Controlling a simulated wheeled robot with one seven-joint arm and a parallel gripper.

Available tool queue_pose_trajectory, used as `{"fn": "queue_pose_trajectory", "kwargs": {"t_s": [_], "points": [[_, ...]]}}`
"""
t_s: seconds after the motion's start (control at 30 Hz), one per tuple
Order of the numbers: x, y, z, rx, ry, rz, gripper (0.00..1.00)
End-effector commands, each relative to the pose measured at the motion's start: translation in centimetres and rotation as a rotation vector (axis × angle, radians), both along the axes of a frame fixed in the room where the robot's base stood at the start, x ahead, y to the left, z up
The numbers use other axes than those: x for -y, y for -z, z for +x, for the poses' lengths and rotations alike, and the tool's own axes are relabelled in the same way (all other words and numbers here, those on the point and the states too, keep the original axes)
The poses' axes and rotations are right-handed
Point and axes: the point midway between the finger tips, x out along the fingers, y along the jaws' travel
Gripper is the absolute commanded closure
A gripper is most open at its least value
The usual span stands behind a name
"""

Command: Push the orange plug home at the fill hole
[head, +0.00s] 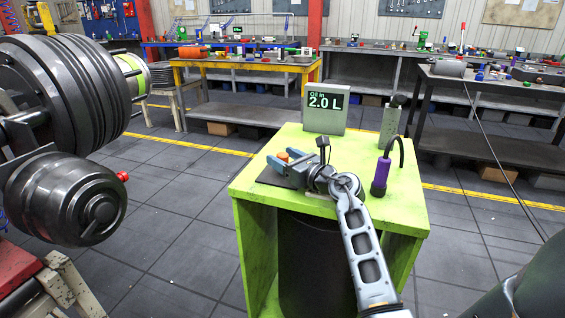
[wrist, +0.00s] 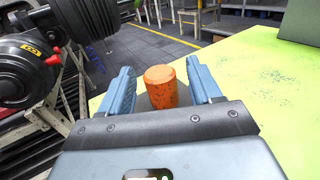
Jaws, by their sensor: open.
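The orange plug (wrist: 161,88) is a short speckled cylinder, upright between my two blue fingers in the wrist view, with a gap on each side. In the head view the plug (head: 283,157) shows partly, over a dark pad (head: 268,178) on the green stand. My gripper (head: 284,162) is open around the plug; it also shows in the wrist view (wrist: 160,74). The dark axle (head: 65,205) stands at the left, with a small red fitting (head: 122,177) on its side. I cannot make out the fill hole.
The green stand (head: 370,208) also bears a display (head: 325,110) reading "Oil in 2.0 L", a purple bottle (head: 380,175) with a black hose, and a grey-green block (head: 390,125). Open floor (head: 185,205) lies between stand and axle. Cluttered benches line the back.

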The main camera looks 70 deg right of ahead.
Motion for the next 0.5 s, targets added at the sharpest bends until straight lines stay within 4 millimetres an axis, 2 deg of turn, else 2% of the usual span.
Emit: {"fn": "queue_pose_trajectory", "kwargs": {"t_s": [0.1,0.33,0.5], "points": [[0.30,-0.02,0.71,0.000,0.000,0.000,0.37],[0.34,0.00,0.78,0.000,0.000,0.000,0.37],[0.35,0.00,0.75,0.000,0.000,0.000,0.52]]}}
